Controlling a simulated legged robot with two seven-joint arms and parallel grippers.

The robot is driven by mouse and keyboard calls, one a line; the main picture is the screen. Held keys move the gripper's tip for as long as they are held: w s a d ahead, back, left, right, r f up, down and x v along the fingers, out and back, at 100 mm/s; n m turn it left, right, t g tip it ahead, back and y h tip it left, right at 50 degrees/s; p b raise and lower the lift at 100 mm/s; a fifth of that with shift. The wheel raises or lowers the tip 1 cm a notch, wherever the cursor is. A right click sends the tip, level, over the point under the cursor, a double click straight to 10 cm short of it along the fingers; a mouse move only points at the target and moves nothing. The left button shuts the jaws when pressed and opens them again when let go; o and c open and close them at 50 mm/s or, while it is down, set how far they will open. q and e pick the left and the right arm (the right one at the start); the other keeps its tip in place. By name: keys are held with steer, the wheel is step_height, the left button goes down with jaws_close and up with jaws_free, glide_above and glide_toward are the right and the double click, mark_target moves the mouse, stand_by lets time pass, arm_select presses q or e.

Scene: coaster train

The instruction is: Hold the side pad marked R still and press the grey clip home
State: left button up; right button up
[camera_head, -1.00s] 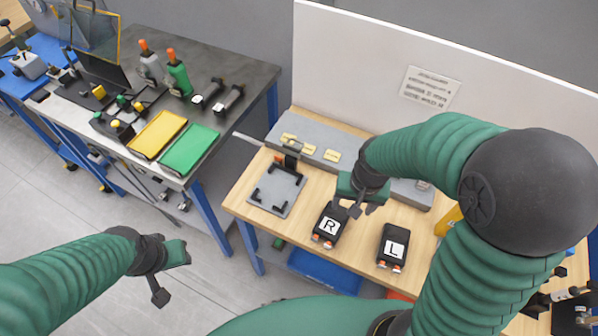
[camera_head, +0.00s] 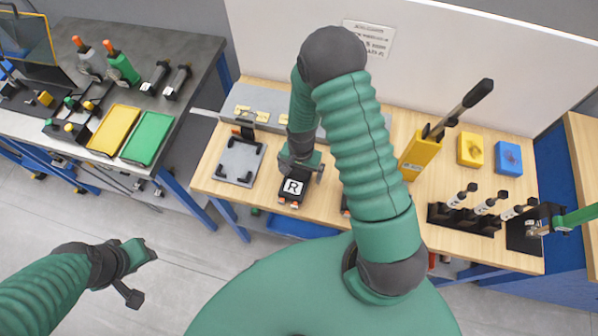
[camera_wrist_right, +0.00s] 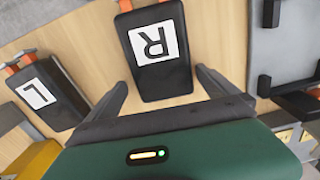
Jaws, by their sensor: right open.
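The black side pad marked R (camera_head: 292,187) lies on the wooden bench, its orange-tipped end toward me. My right gripper (camera_head: 301,168) is open over the pad's far end. In the right wrist view the R pad (camera_wrist_right: 153,48) lies between the spread fingers of this gripper (camera_wrist_right: 161,80), with a gap visible on both sides. The pad marked L (camera_wrist_right: 40,95) lies beside it; my right arm mostly hides it in the head view. My left gripper (camera_head: 143,275) is open and empty over the floor. I cannot make out a grey clip for certain.
A grey plate with black corner stops (camera_head: 240,162) lies left of the R pad. A yellow block with a black lever (camera_head: 420,155), yellow and blue boxes (camera_head: 508,158) and a black tool rack (camera_head: 465,217) stand to the right. A white panel (camera_head: 440,60) closes the back.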

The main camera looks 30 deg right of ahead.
steer(key=shift+w+d+f, duration=0.1)
steer(key=shift+d+f, duration=0.15)
steer(key=shift+f, duration=0.25)
steer(key=shift+a+r, duration=0.1)
steer(key=shift+a, duration=0.25)
steer(key=shift+a+r, duration=0.25)
steer(key=shift+a, duration=0.8)
steer(key=c, duration=0.5)
steer(key=shift+c, duration=1.1)
steer(key=shift+d, duration=0.5)
steer(key=c, duration=0.5)
steer(key=shift+s+d+f, duration=0.15)
steer(key=shift+s+d, duration=0.05)
steer(key=shift+d, duration=0.15)
steer(key=c, duration=0.5)
steer(key=shift+c, duration=0.7)
steer(key=shift+a, duration=0.35)
arm_select(q)
steer(key=shift+a, duration=0.35)
